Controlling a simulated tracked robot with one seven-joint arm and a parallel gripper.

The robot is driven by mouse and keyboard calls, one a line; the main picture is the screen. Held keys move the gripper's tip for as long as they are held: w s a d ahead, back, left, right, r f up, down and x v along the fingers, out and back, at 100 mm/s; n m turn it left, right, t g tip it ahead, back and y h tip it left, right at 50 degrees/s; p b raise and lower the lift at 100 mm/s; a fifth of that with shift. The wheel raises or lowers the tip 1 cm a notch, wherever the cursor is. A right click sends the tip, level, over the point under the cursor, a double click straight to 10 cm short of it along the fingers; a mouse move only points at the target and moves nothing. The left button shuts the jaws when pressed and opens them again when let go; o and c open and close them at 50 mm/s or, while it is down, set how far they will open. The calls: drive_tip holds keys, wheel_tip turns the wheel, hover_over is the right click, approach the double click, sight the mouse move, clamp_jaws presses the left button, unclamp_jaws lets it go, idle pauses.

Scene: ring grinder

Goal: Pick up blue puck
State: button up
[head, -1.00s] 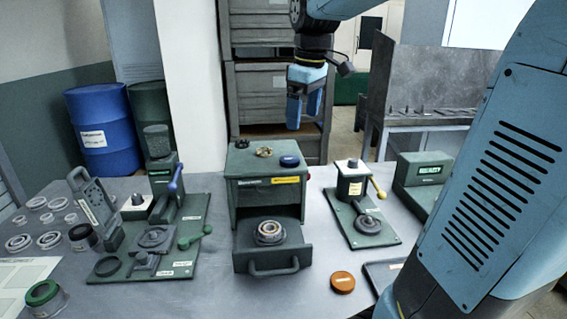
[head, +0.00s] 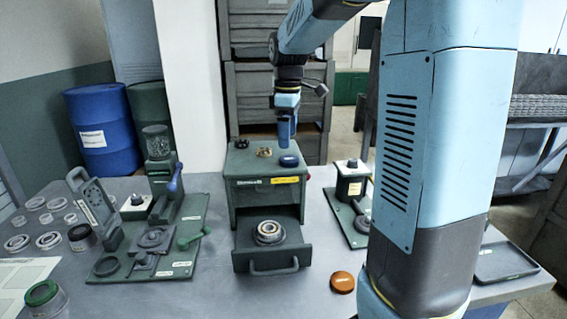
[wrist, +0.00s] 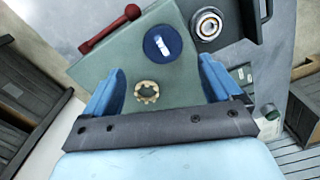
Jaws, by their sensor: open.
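The blue puck (head: 289,160) lies flat on top of the green box (head: 250,205), near its front right corner. In the wrist view the puck (wrist: 154,50) shows a white mark and sits beyond the fingertips. My gripper (head: 287,143) points down just above and behind the puck in the head view. In the wrist view my gripper (wrist: 162,70) has its two blue fingers wide apart with nothing held between them. The gap between fingertips and puck is hard to judge in the head view.
A brass toothed ring (head: 264,151) lies left of the puck; the wrist view shows it (wrist: 147,91) between the fingers. The open drawer (head: 272,262) holds a bearing (head: 269,232). An orange puck (head: 342,282) lies on the table. A red handle (wrist: 110,28) borders the box.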

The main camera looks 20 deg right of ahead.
sight(289, 158)
drive_tip(key=shift+s+d+f, duration=0.1)
drive_tip(key=shift+f, duration=1.5)
drive_tip(key=shift+s+f, duration=0.1)
drive_tip(key=shift+f, duration=1.5)
drive_tip(key=c, duration=1.2)
